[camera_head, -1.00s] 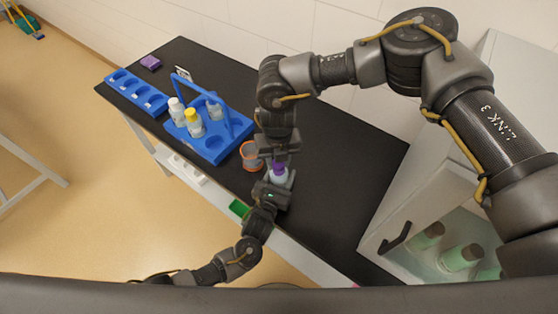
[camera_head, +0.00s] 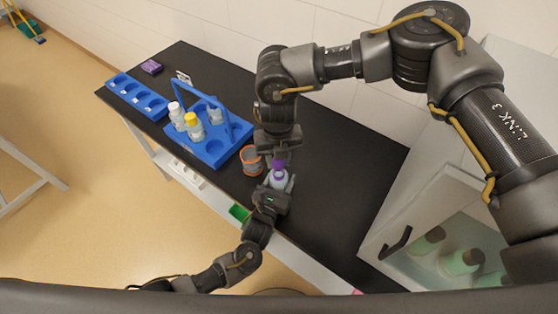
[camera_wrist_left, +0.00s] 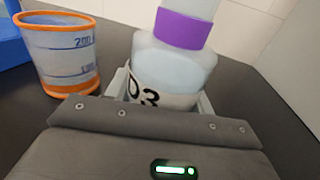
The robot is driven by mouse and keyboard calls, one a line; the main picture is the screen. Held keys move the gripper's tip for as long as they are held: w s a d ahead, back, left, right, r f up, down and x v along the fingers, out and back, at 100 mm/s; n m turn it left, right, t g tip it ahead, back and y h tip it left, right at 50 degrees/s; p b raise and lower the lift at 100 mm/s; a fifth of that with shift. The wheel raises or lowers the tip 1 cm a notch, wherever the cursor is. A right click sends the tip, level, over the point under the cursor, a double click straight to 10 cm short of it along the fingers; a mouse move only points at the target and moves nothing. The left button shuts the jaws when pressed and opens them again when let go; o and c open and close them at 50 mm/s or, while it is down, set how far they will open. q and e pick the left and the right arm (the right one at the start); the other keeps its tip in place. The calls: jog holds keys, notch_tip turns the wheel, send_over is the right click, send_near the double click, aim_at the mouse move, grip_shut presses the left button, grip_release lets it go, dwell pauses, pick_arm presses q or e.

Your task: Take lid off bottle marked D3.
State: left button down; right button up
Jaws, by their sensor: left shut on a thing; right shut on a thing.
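The bottle marked D3 (camera_wrist_left: 165,75) stands upright in my left gripper (camera_head: 274,190), which is shut on its body. Its "D3" label shows in the left wrist view, partly hidden by the gripper. A purple band (camera_wrist_left: 184,28) circles the bottle, with a pale, translucent neck above it. My right gripper (camera_head: 279,153) comes down from above and is shut on the purple lid (camera_head: 280,163). The lid is over the bottle and looks raised from the purple band; whether it still touches the neck is hard to tell. The right gripper is outside the left wrist view.
An orange-rimmed beaker (camera_head: 251,159) stands close left of the bottle. A blue carrier (camera_head: 217,151) with several bottles and a blue rack (camera_head: 137,97) are farther left. A cabinet (camera_head: 400,210) is at right. The black table (camera_head: 335,170) is clear between.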

notch_tip(320, 180, up, 3)
jog(key=shift+f, duration=0.2)
pick_arm(q)
jog(key=shift+c, duration=2.4)
grip_release()
jog(key=shift+s, duration=0.1)
jog(key=shift+s+a+f, duration=0.1)
jog(key=shift+s+a, duration=0.1)
jog(key=shift+s, duration=0.15)
pick_arm(e)
jog(key=shift+f, duration=0.15)
pick_arm(q)
jog(key=b+v, duration=0.2)
jog(key=v, duration=0.9)
pick_arm(e)
notch_tip(320, 180, down, 2)
jog(key=shift+f, duration=0.1)
pick_arm(q)
jog(key=shift+s, duration=0.1)
pick_arm(e)
jog(key=shift+s+d, duration=0.1)
